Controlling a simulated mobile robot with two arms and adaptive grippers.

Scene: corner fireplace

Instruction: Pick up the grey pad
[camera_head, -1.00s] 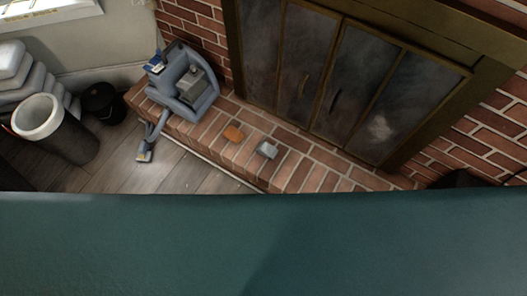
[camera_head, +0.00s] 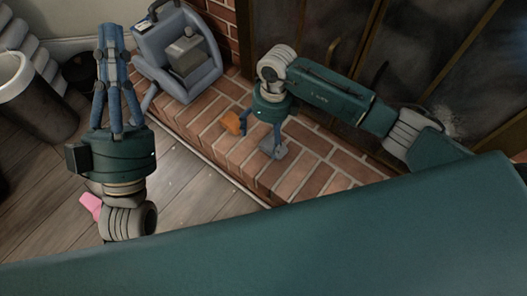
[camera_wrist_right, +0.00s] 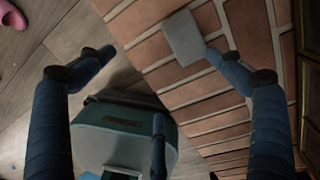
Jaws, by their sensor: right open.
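The grey pad (camera_head: 274,149) lies flat on the brick hearth, a small pale square. In the right wrist view the grey pad (camera_wrist_right: 183,37) lies near the top, beside the tip of the right-hand finger; I cannot tell if they touch. My right gripper (camera_head: 260,134) is open and empty, pointing down above the hearth, one finger overlapping the pad in the head view. The right wrist view also shows my open right gripper (camera_wrist_right: 158,60) with its fingers spread. My left gripper (camera_head: 112,32) points up over the floor, away from the pad, its fingers close together.
A dark bin (camera_head: 40,105) and a pink object (camera_head: 90,206) are on the floor. Fireplace doors (camera_head: 310,30) border the hearth.

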